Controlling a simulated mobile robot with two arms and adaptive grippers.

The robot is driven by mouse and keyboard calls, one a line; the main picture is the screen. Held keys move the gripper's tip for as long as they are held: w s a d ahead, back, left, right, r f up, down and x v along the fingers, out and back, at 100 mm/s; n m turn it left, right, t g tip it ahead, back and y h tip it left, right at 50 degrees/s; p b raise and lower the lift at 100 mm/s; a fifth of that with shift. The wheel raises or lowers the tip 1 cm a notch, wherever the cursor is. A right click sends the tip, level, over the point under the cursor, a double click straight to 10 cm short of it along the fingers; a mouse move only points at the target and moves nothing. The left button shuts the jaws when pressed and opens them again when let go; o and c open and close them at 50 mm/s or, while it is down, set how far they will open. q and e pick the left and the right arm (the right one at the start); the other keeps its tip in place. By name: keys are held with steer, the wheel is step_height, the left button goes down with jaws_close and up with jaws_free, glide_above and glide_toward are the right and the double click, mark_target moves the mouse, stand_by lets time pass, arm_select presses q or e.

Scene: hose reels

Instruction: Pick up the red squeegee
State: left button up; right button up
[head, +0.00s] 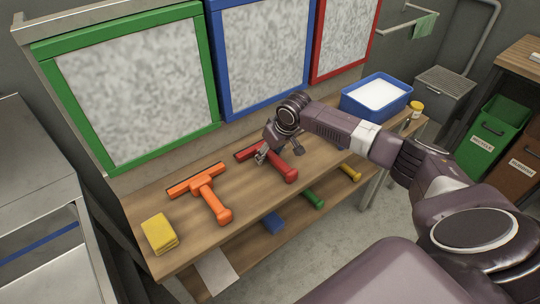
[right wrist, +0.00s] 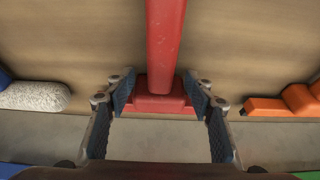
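The red squeegee (head: 284,170) lies on the wooden bench, its handle toward the front edge and its head toward the framed panels. My right gripper (head: 278,152) is above it and hides part of its middle. In the right wrist view, the open fingers of the right gripper (right wrist: 160,88) stand on either side of the red squeegee (right wrist: 163,45), with visible gaps between. I cannot tell how far above the bench the fingertips are. My left gripper is not in view.
An orange squeegee (head: 208,192) and a yellow sponge (head: 160,233) lie to the left on the bench (head: 150,202). A blue tub (head: 350,103) with white contents stands at the right end. Green (head: 130,90), blue (head: 226,65) and red (head: 318,50) framed panels stand behind.

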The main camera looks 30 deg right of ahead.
mark_target(270, 152)
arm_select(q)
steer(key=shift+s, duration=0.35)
arm_select(e)
steer(key=c, duration=0.3)
steer(key=shift+r, duration=0.2)
steer(key=shift+c, duration=0.3)
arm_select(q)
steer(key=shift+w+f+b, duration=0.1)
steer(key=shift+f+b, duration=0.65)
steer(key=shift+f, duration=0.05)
arm_select(e)
step_height(270, 152, up, 20)
steer(key=shift+f, duration=0.15)
